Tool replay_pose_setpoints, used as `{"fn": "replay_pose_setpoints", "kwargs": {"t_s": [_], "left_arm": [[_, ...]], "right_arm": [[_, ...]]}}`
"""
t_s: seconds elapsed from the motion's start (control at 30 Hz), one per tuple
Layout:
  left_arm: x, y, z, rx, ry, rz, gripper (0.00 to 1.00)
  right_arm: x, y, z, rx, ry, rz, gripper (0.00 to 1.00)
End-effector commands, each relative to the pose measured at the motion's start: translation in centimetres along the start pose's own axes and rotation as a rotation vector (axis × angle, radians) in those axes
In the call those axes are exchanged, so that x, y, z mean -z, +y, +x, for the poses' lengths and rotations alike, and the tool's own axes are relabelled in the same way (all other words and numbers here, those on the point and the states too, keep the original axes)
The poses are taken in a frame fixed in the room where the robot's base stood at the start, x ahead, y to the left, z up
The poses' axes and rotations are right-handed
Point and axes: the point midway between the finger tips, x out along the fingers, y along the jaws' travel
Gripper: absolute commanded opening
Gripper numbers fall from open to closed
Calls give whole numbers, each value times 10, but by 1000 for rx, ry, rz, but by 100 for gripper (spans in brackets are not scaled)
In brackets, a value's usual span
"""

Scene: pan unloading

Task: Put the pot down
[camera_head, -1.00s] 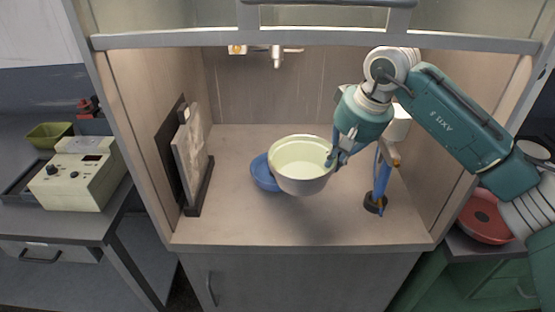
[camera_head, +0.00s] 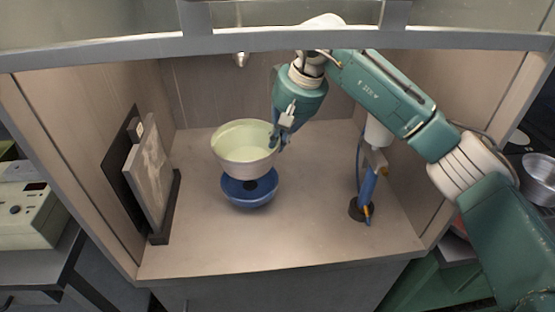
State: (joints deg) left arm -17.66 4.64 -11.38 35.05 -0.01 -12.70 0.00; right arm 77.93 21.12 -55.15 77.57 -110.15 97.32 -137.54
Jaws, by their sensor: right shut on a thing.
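The pot (camera_head: 243,160) is a pale, cream-white round vessel with a greenish-yellow inside. It is held in the air inside the fume hood, roughly upright. My right gripper (camera_head: 277,138) is shut on the pot's right rim; the pot hides part of its fingers. A blue bowl (camera_head: 250,194) stands on the hood floor (camera_head: 300,240), below the pot in the picture and partly covered by it. My left gripper does not show.
A framed panel (camera_head: 150,180) on a dark stand leans at the hood's left side. A blue burner-like stand (camera_head: 367,190) stands at the right. The floor's front and middle right are clear.

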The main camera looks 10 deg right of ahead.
Motion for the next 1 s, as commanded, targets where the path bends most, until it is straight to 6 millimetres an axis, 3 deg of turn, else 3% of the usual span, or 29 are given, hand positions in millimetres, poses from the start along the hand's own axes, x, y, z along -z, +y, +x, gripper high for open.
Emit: {"fn": "replay_pose_setpoints", "kwargs": {"t_s": [0.1,0.27,0.6,1.0], "left_arm": [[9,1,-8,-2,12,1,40],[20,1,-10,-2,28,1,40],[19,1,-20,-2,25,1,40],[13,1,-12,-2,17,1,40]], "right_arm": [[-6,4,20,2,-1,1,0],[-8,7,32,2,3,1,0],[-18,15,68,3,2,1,0],[-19,17,74,1,4,0,0]]}}
